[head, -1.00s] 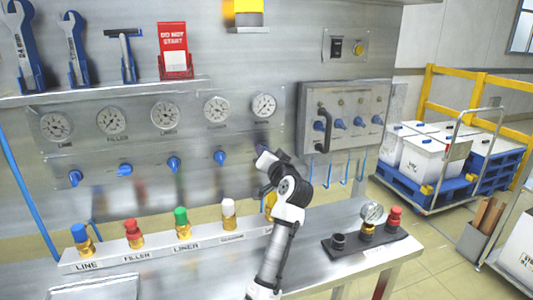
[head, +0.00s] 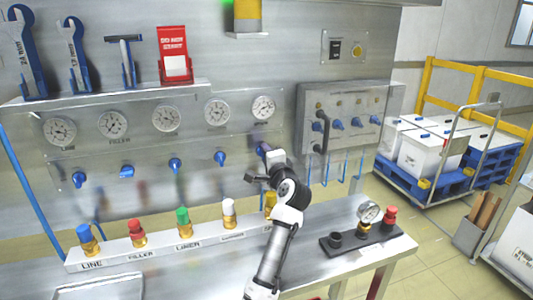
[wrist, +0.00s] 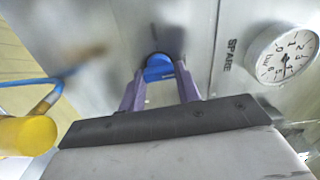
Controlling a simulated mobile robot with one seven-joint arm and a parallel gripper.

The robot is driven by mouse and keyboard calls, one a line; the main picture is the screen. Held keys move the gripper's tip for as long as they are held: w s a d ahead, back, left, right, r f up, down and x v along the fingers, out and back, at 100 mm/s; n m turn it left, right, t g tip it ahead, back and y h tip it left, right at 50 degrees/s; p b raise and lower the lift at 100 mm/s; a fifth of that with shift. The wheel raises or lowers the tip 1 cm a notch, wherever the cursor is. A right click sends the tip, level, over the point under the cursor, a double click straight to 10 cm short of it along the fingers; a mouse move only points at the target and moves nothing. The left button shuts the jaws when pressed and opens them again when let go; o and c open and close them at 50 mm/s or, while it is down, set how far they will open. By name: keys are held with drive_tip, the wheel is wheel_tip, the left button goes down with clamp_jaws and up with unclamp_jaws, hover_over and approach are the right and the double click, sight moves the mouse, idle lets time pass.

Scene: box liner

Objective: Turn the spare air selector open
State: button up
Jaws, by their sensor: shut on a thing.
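The spare air selector is a blue knob (wrist: 158,70) on the steel panel, below the gauge beside the SPARE label (wrist: 229,55). In the wrist view my gripper (wrist: 160,82) has its two purple fingers closed on either side of the knob. The fingers cover its sides, so its exact turn is hard to read. In the head view my gripper (head: 264,151) is at the right end of the selector row and hides this knob. The spare gauge (head: 264,107) is just above; it also shows in the wrist view (wrist: 283,52).
Several other blue selectors, such as the nearest one (head: 221,159), are to the left. Capped fittings stand below, with a yellow one (wrist: 25,135) close to my wrist. A grey control box (head: 345,120) with hanging blue hoses is close on the right.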

drive_tip(key=shift+m, duration=0.6)
drive_tip(key=o, duration=1)
drive_tip(key=shift+c, duration=0.2)
drive_tip(key=shift+d, duration=0.1)
drive_tip(key=b+v, duration=0.4)
drive_tip(key=v, duration=1)
